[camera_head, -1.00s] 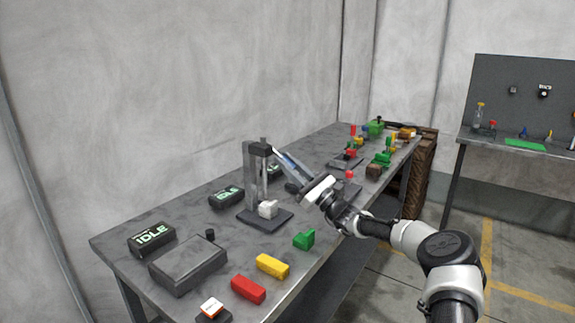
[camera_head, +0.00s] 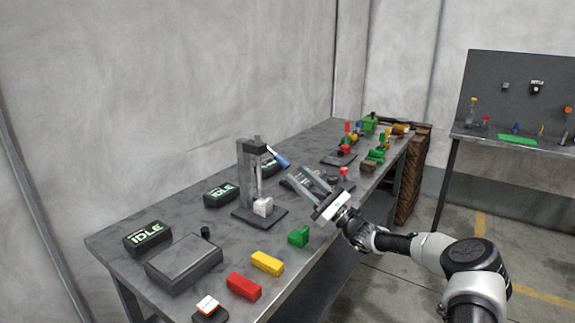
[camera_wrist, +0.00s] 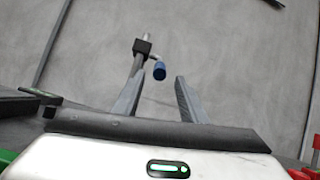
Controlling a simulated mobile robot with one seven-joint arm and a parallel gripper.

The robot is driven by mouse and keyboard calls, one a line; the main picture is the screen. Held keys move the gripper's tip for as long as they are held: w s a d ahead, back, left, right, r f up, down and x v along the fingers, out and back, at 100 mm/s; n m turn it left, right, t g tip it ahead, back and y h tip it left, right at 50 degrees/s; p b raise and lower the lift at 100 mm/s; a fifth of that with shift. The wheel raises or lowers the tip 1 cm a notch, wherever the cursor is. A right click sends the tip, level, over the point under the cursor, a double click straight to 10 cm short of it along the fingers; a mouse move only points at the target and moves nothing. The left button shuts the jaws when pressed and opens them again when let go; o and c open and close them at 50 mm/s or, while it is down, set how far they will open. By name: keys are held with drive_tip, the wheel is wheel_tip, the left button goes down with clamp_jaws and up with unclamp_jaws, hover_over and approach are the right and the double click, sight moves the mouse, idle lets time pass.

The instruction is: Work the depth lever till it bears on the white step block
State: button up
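The depth gauge stand (camera_head: 247,180) is a grey upright on a dark base, with a dark head at its top. The depth lever's blue handle (camera_head: 279,158) slants down to the right from that head. The white step block (camera_head: 263,206) sits on the base below a thin grey rod; I cannot tell whether the rod touches it. My gripper (camera_head: 291,173) is open and empty, its fingers pointing at the handle from the lower right, a little short of it. In the wrist view, the blue handle (camera_wrist: 159,71) shows between my spread fingertips (camera_wrist: 160,77), apart from both.
A green block (camera_head: 299,236), a yellow block (camera_head: 267,263) and a red block (camera_head: 244,287) lie along the bench's front edge. A grey box (camera_head: 184,260) and dark IDLE display (camera_head: 148,238) stand at the left. More coloured parts crowd the far end.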

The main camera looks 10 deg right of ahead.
drive_tip(key=v, duration=0.9)
drive_tip(key=shift+p, duration=0.3)
drive_tip(key=shift+s, duration=0.1)
drive_tip(key=shift+c, duration=0.3)
